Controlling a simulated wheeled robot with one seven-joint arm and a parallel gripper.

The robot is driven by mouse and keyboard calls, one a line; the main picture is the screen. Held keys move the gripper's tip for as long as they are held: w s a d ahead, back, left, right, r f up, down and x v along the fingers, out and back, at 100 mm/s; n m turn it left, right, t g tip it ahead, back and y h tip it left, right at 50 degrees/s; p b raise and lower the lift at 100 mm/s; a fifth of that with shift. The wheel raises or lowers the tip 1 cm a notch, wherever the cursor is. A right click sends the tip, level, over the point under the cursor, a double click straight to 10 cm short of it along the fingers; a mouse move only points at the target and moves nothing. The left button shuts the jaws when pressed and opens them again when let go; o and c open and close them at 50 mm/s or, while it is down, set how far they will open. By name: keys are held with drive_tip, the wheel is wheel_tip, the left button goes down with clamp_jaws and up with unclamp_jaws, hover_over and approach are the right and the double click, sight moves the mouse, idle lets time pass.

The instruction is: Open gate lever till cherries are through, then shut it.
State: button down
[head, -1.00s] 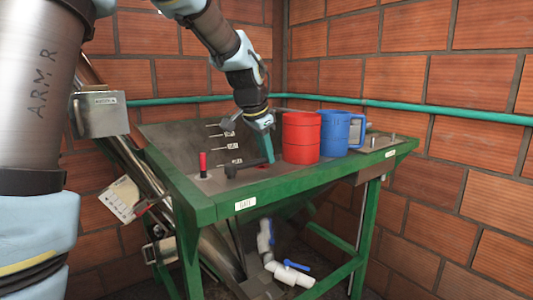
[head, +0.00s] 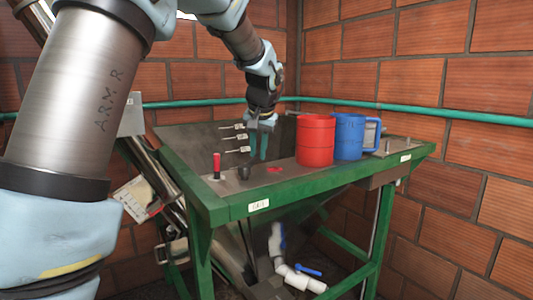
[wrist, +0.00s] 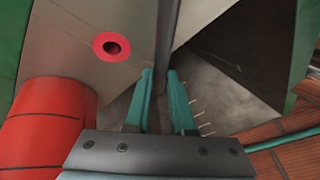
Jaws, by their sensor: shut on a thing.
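The gate lever is a dark bar with a round black hub (head: 244,173) on the metal top, above the white label (head: 258,206) on the green frame. My gripper (head: 258,150), with teal fingers, is shut on the bar over the hopper side. In the wrist view the bar (wrist: 167,38) runs down between the fingertips (wrist: 160,76). The hopper (head: 185,140) is a grey sloped bin; its inside (wrist: 235,75) shows bare grey walls in the wrist view. I see no cherries in either view.
A red mug (head: 315,140) and a blue mug (head: 350,136) stand right of my gripper. A red-handled stick (head: 216,165) stands upright left of the hub. A red ring with a dark hole (wrist: 97,47) lies near the bar. Brick walls close in behind.

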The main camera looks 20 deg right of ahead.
sight(255, 161)
drive_tip(key=shift+w+a+n+y, duration=0.35)
drive_tip(key=shift+a+n, duration=0.2)
drive_tip(key=shift+n, duration=0.1)
drive_tip(key=shift+w+a+n+y, duration=0.25)
drive_tip(key=shift+w+a+n, duration=0.1)
drive_tip(key=shift+a+n, duration=0.25)
drive_tip(key=shift+d, duration=0.1)
drive_tip(key=c, duration=0.8)
unclamp_jaws()
drive_tip(key=shift+o, duration=0.2)
drive_tip(key=b+v, duration=0.2)
drive_tip(key=v, duration=0.8)
drive_tip(key=shift+s+r, duration=0.2)
drive_tip(key=shift+r, duration=0.15)
